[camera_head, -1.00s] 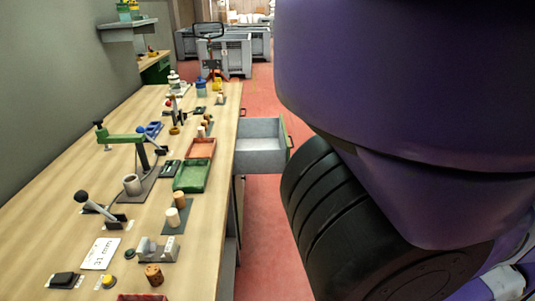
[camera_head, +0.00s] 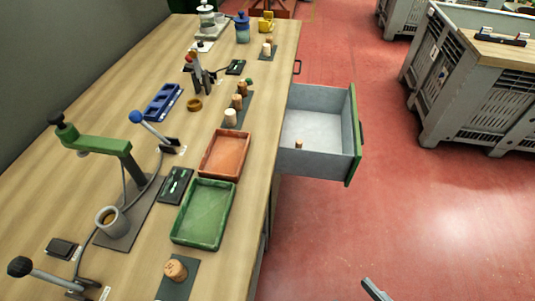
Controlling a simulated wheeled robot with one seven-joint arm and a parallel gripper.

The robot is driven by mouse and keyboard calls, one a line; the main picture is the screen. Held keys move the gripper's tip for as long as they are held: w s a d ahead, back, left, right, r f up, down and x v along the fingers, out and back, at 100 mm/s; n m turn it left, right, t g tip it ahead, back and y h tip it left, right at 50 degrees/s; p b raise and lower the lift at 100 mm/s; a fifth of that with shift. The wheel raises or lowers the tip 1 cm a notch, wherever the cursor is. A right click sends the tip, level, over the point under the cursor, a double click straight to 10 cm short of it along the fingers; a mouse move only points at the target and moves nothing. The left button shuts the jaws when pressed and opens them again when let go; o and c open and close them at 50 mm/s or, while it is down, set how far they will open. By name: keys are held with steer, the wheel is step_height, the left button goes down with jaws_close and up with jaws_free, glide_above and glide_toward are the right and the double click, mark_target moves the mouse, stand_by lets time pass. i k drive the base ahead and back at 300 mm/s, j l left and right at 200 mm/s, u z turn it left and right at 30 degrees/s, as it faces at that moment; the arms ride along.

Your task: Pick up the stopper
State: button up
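A small cork stopper (camera_head: 299,145) stands inside the open drawer (camera_head: 318,104), near its front-left part. Another cork stopper (camera_head: 175,270) stands on a dark mat at the near edge of the bench. Further back, several stoppers stand in a row on another dark mat, among them a pale one (camera_head: 230,118) and a brown one (camera_head: 237,102). A grey tip at the bottom edge, seemingly part of my gripper (camera_head: 375,289), shows over the red floor, right of the bench and apart from every stopper. The rest of it is out of frame.
The bench holds an orange tray (camera_head: 224,153), a green tray (camera_head: 204,213), a green lever press (camera_head: 95,143) and a blue holder (camera_head: 162,101). The drawer juts out over the floor. Grey crates (camera_head: 450,90) stand at the right; the floor between is clear.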

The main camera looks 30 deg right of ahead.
mark_target(299, 145)
steer(key=z, duration=0.45)
steer(key=u, duration=2.6)
steer(key=z, duration=2.55)
steer(key=i+l, duration=0.15)
steer(key=i+l+u, duration=0.55)
steer(key=l, duration=0.2)
steer(key=k, duration=0.05)
